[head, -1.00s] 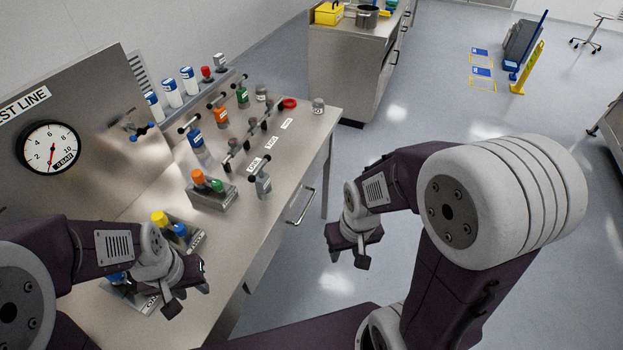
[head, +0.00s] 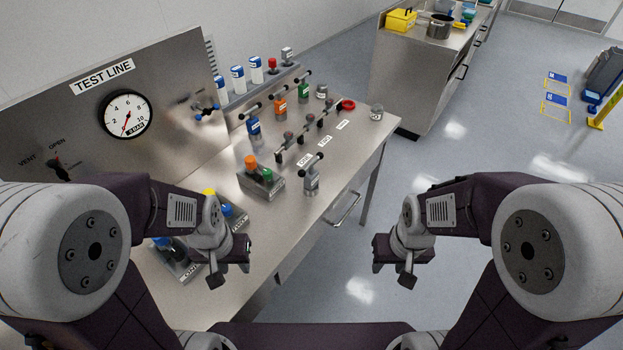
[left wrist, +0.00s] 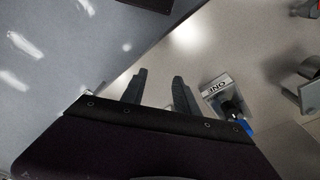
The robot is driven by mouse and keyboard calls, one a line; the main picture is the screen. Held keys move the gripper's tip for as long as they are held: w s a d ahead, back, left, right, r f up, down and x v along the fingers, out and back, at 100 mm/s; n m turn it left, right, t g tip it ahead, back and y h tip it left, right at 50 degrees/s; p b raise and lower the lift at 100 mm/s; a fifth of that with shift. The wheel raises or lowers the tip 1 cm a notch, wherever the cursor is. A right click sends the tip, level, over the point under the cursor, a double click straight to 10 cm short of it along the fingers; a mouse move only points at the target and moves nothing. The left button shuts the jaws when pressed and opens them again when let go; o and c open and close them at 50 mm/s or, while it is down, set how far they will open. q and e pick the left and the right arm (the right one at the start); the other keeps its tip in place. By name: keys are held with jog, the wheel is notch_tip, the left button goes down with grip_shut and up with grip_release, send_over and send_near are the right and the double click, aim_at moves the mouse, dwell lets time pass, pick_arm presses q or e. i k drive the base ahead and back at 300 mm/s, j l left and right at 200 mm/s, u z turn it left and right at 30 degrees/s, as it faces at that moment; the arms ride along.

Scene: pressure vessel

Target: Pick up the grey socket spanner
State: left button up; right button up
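The likely grey socket spanner (head: 312,180) stands upright on the steel bench in the head view, with a grey body, a small label and a dark T-bar on top. My left gripper (head: 232,272) is over the near edge of the bench, nearer to me than the spanner and left of it, touching nothing. In the left wrist view its two fingers (left wrist: 157,88) are apart with nothing between them. My right gripper (head: 394,272) hangs over the floor, right of the bench, and looks open and empty. The spanner does not clearly show in the left wrist view.
Blue (head: 254,129), orange (head: 280,104) and green (head: 304,92) T-handled tools stand farther back. A block with orange and green caps (head: 261,182) sits left of the spanner. A tray marked ONE (left wrist: 217,84) lies near my left gripper. A gauge panel (head: 72,105) rises behind.

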aim_at(310, 177)
jog(key=i+l+u, duration=0.35)
jog(key=i+l, duration=0.15)
jog(key=l, duration=0.15)
jog(key=i+l+u, duration=0.15)
jog(key=l, duration=0.25)
jog(key=i+l+u, duration=0.2)
jog(key=l, duration=0.2)
